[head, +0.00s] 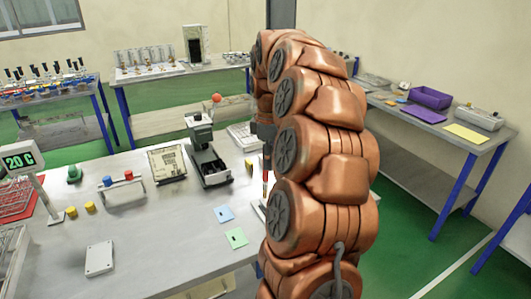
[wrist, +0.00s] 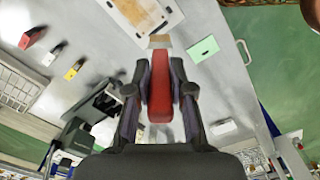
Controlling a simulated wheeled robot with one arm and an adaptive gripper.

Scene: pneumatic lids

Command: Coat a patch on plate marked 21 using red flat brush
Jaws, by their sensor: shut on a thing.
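My gripper (wrist: 161,68) is shut on the red flat brush (wrist: 160,95), whose red handle lies between the two dark fingers in the wrist view. Its pale tip (wrist: 159,41) points to the top of that view, near the edge of a plate (wrist: 143,13) with a brown patch and a whitish border. I cannot tell whether the tip touches the plate, and no number on it can be read. In the head view my arm hides most of the gripper; a thin red part of the brush (head: 265,188) shows at the arm's left edge.
A green card (head: 236,238) and a blue card (head: 224,214) lie on the grey table. A dark device with a red knob (head: 208,160), a printed panel (head: 167,163) and a white box (head: 99,259) stand further left. The table front is mostly clear.

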